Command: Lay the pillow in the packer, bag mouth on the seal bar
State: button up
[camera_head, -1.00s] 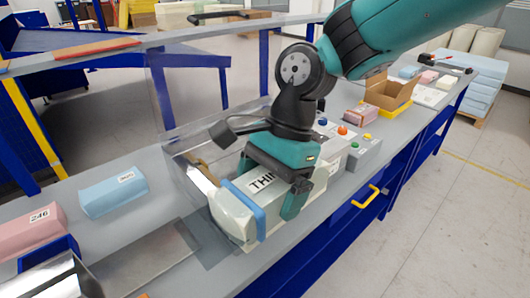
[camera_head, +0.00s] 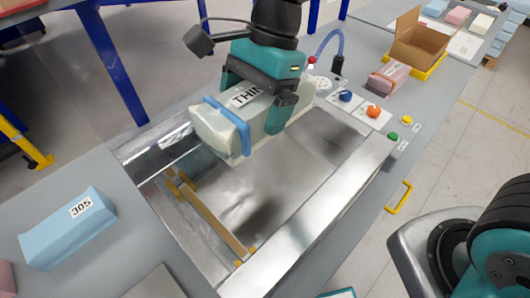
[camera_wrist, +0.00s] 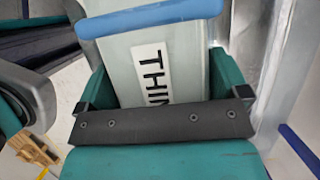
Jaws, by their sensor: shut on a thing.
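The pillow (camera_head: 266,108) is a pale grey-green block in a clear bag, with a label reading "THIN" in part and a blue band (camera_head: 228,122) around its left end. My gripper (camera_head: 262,108) is shut on the pillow across its sides; the wrist view also shows the pillow (camera_wrist: 185,55) between the teal fingers. The pillow is over the rear part of the packer's metal chamber (camera_head: 262,190); I cannot tell whether it touches the floor. The seal bar (camera_head: 212,218) is a tan strip along the chamber's left side. The bag mouth end points left.
Blue, orange, green and yellow buttons (camera_head: 373,111) line the packer's right side. A blue block labelled 305 (camera_head: 62,235) lies on the bench at left. An open cardboard box (camera_head: 418,47) and a pink block (camera_head: 389,78) stand at back right. The front of the chamber is clear.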

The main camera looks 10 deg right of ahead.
notch_tip(320, 180, down, 20)
jog(key=shift+r+p, duration=0.1)
jog(key=shift+p, duration=0.95)
